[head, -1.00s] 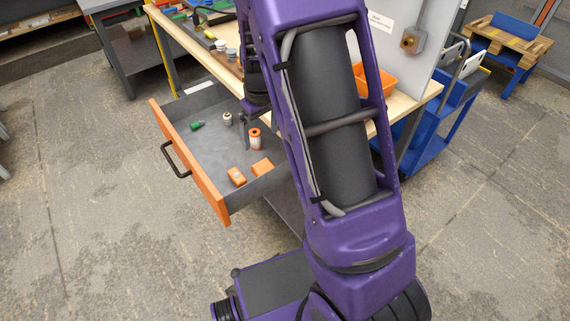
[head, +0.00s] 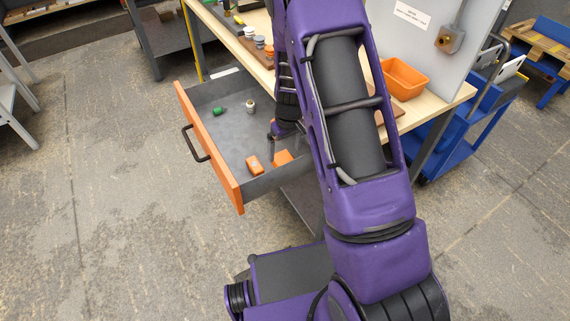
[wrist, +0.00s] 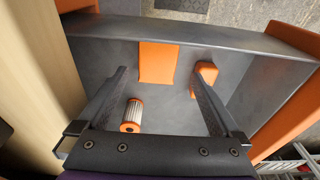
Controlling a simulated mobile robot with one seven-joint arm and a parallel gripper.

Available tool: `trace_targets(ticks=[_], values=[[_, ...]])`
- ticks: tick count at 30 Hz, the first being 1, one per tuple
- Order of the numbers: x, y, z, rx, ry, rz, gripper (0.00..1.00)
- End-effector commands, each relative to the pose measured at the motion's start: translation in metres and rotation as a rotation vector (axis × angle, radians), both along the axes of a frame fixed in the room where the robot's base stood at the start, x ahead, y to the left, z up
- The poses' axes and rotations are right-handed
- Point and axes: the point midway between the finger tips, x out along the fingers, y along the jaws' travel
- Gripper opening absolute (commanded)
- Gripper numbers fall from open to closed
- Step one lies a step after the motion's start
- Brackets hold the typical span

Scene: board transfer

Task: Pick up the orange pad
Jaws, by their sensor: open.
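The orange pad (wrist: 158,63), a flat rectangle, lies in the open drawer against its wall, ahead of my fingertips in the wrist view. In the head view the pad (head: 283,157) is partly hidden by my arm. My gripper (wrist: 158,76) is open and empty, its fingers pointing into the drawer on either side of the pad's line. It also shows in the head view (head: 274,130), partly hidden. A rounded orange block (wrist: 206,74) lies right of the pad, close to my right fingertip; it also shows in the head view (head: 253,165).
A white ribbed cylinder with orange ends (wrist: 132,115) lies near my left finger. The grey drawer (head: 232,140) also holds a green item (head: 219,111) and a small pale cylinder (head: 250,107). An orange bin (head: 404,78) stands on the workbench (head: 440,98).

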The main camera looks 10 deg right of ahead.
Motion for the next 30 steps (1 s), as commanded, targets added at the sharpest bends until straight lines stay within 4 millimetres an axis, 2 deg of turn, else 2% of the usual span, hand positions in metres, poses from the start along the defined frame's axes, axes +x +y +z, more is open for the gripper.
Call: trace_targets(ticks=[4, 12, 21, 23, 30], values=[[0.001, -0.001, -0.01, 0.0, 0.001, 0.0, 1.0], [0.005, -0.002, -0.048, 0.0, 0.001, 0.0, 1.0], [0.006, -0.002, -0.054, 0.0, -0.001, 0.0, 1.0], [0.006, -0.002, -0.054, 0.0, -0.001, 0.0, 0.93], [0.006, -0.002, -0.054, 0.0, 0.0, 0.0, 0.5]])
